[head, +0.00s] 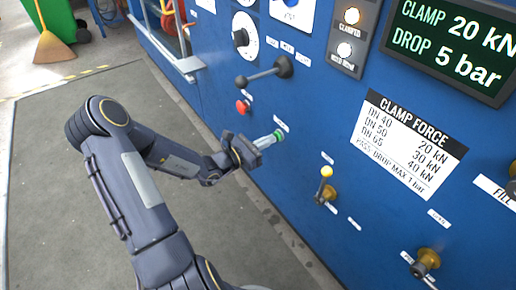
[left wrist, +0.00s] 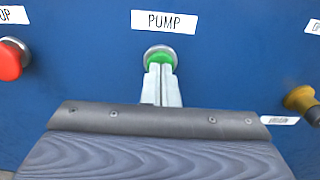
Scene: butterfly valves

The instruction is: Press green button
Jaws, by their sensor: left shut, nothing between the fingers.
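The green button (left wrist: 160,56) sits on the blue panel under a white label reading PUMP (left wrist: 173,21) in the left wrist view. In the head view, only a bit of the green button (head: 279,136) shows past my fingers. My left gripper (left wrist: 162,76) is shut and empty. Its fingertips overlap the lower part of the button in the left wrist view. They look to be at or very near it; contact cannot be told for sure. In the head view, my left gripper (head: 273,139) points right at the panel. My right gripper is not in view.
A red button (left wrist: 12,60) is left of the green one, and it also shows in the head view (head: 243,106). A black lever (head: 265,72) sticks out above. A yellow-knobbed valve (head: 326,184) is at lower right. The floor mat (head: 60,180) is clear.

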